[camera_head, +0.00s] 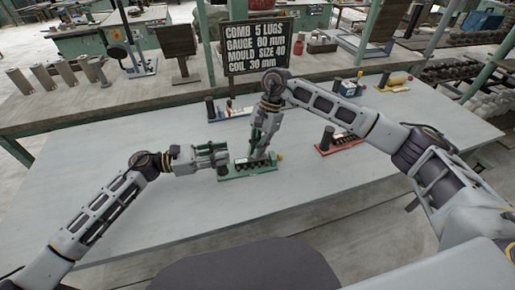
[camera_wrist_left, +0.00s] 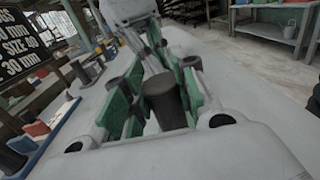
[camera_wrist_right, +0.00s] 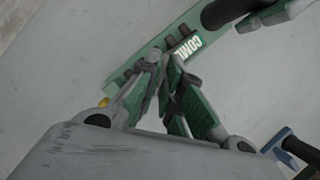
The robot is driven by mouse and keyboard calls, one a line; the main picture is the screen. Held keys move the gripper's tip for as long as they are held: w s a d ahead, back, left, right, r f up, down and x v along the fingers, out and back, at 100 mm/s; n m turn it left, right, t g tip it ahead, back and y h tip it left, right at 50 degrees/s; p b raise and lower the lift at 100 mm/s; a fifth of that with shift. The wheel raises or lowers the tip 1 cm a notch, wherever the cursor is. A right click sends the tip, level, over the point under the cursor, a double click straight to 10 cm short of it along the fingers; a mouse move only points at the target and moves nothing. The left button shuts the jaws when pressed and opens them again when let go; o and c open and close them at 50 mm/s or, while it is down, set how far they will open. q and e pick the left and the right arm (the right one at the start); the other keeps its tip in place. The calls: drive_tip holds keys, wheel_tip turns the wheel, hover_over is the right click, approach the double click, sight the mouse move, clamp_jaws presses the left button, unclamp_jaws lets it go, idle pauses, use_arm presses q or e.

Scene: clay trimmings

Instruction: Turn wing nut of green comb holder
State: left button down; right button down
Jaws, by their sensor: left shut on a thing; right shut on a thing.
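The green comb holder (camera_head: 233,177) lies on the pale table, with white lettering visible in the right wrist view (camera_wrist_right: 188,48). My left gripper (camera_head: 219,155) reaches in from the left at the holder's left end. It is shut around a dark upright post (camera_wrist_left: 166,103), which stands between its green pads. My right gripper (camera_head: 257,154) points down at the right part of the holder. Its fingertips (camera_wrist_right: 163,62) are closed together over a small grey piece, likely the wing nut, mostly hidden between the pads.
A red holder (camera_head: 325,152) lies to the right, a blue one (camera_head: 233,114) behind, and another blue one (camera_head: 346,88) and a yellow one (camera_head: 396,81) at the back right. A black sign (camera_head: 256,46) stands at the back. The table's front is clear.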

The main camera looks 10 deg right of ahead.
drive_tip(key=shift+m+t, duration=0.3)
drive_tip(key=shift+m, duration=0.1)
drive_tip(key=m, duration=0.2)
drive_tip(key=m+t, duration=0.1)
drive_tip(key=m, duration=0.2)
drive_tip(key=shift+s+d+t+y, duration=0.1)
drive_tip(key=shift+s+t+y, duration=0.1)
drive_tip(key=shift+t+y, duration=0.1)
drive_tip(key=m+t, duration=0.2)
drive_tip(key=m, duration=0.4)
drive_tip(key=shift+s, duration=0.15)
drive_tip(key=m+t, duration=0.1)
drive_tip(key=m, duration=0.1)
drive_tip(key=m+t+h, duration=0.1)
drive_tip(key=m, duration=0.2)
drive_tip(key=shift+s+m+h, duration=0.1)
drive_tip(key=shift+m+h, duration=0.2)
drive_tip(key=shift+a+m+t+h, duration=0.2)
drive_tip(key=shift+m+h, duration=0.2)
drive_tip(key=shift+m, duration=0.75)
drive_tip(key=shift+a+m+t+h, duration=0.15)
drive_tip(key=shift+m+h, duration=0.25)
drive_tip(key=shift+m, duration=0.75)
drive_tip(key=shift+d, duration=0.1)
drive_tip(key=c, duration=1.6)
unclamp_jaws()
